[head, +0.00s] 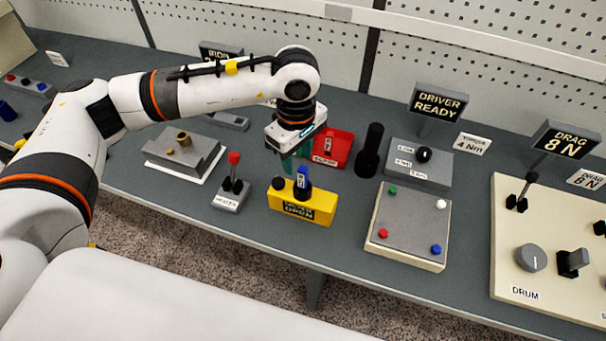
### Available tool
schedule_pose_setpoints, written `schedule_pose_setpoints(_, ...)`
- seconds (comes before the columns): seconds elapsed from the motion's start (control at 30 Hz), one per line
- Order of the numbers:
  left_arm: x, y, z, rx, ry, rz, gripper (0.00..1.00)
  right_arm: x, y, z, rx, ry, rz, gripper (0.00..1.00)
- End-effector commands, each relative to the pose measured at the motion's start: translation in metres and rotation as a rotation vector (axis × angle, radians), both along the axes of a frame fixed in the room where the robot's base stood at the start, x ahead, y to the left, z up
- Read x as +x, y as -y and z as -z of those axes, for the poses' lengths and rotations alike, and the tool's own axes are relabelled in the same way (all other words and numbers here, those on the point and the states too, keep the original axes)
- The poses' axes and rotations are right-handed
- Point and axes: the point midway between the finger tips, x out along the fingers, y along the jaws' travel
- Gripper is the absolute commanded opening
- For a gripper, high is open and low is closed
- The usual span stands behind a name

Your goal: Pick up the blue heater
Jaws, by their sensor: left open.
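A small blue piece (302,184), which looks like the blue heater, stands upright in a yellow block (274,199) with a dark label reading "OPEN". My left gripper (296,158) hangs from the wrist, pointing down, above and slightly behind the blue piece. Its fingers are open and appear apart from the blue piece; nothing shows between them. The exact depth between fingertips and blue piece is hard to tell. My right gripper is not in view.
A red-knobbed lever box (230,194) stands left of the yellow block. A red block (335,150) and a black upright cylinder (369,152) stand behind and right. A panel with coloured buttons (410,222) lies to the right. A grey stepped block (184,154) sits left.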

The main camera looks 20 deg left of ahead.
Motion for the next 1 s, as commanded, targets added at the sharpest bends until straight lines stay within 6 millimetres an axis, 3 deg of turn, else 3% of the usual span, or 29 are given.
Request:
schedule_pose_setpoints(0.3,0.000,0.004,0.026,-0.002,-0.003,0.000,0.43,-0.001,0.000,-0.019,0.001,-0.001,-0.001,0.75)
schedule_pose_setpoints(0.43,0.000,0.011,0.044,-0.002,-0.005,0.000,0.43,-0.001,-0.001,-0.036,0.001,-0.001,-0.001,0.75)
schedule_pose_setpoints(0.6,0.001,0.010,0.066,-0.003,-0.003,-0.003,0.43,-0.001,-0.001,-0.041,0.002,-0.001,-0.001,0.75)
schedule_pose_setpoints(0.87,0.001,0.010,0.072,-0.004,-0.001,-0.001,0.43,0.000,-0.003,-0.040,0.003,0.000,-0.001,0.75)
schedule_pose_setpoints(1.0,0.001,0.010,0.071,-0.004,-0.001,-0.001,0.21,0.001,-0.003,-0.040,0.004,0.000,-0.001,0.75)
